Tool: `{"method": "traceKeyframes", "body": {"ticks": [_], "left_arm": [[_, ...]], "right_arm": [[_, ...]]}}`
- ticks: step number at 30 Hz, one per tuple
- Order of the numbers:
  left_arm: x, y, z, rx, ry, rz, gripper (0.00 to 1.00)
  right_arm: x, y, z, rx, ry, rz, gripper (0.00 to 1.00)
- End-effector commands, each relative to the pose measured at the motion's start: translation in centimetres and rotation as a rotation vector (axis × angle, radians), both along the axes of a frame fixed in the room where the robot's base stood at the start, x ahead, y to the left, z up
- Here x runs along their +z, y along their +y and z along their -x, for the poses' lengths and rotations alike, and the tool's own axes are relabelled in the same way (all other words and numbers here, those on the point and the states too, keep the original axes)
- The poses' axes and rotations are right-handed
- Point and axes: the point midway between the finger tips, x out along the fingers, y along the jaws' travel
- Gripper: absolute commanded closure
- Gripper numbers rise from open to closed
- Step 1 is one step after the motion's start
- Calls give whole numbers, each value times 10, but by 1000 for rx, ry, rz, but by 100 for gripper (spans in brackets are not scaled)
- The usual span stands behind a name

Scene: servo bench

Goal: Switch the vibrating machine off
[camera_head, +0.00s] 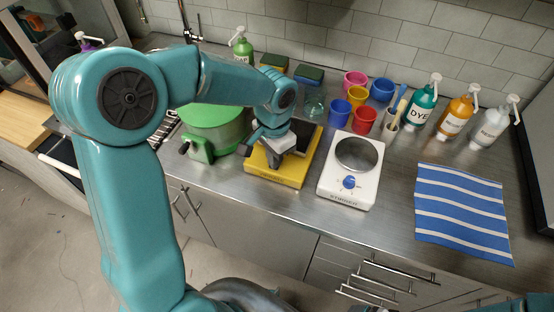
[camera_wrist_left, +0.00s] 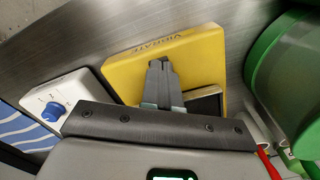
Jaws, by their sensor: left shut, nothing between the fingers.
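The vibrating machine is a yellow box (camera_head: 262,172) on the steel counter, between a green machine and a white stirrer. In the left wrist view the yellow box (camera_wrist_left: 205,52) carries the label VIBRATE and a dark plate (camera_wrist_left: 204,104). My left gripper (camera_head: 272,158) is over the front part of the box. Its fingers (camera_wrist_left: 158,66) are shut together with nothing between them, near the labelled edge. I cannot tell whether the tips touch the box. No switch shows on the box; the gripper covers part of its top. My right gripper is not in view.
The white stirrer (camera_head: 334,187) with a blue knob (camera_head: 349,182) stands close at the right. The green machine (camera_head: 213,128) is close at the left. Coloured cups (camera_head: 339,112) and pump bottles (camera_head: 455,117) stand behind. A striped blue cloth (camera_head: 462,212) lies at the right.

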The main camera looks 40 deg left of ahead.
Motion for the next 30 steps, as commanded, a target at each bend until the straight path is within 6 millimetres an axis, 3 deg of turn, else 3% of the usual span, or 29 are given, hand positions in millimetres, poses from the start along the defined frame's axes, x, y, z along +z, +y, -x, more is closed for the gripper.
{"method": "traceKeyframes", "body": {"ticks": [11,30], "left_arm": [[-1,0,0,0,1,1,100],[55,0,0,0,-2,1,100]], "right_arm": [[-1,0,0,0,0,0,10],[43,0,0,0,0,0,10]]}}
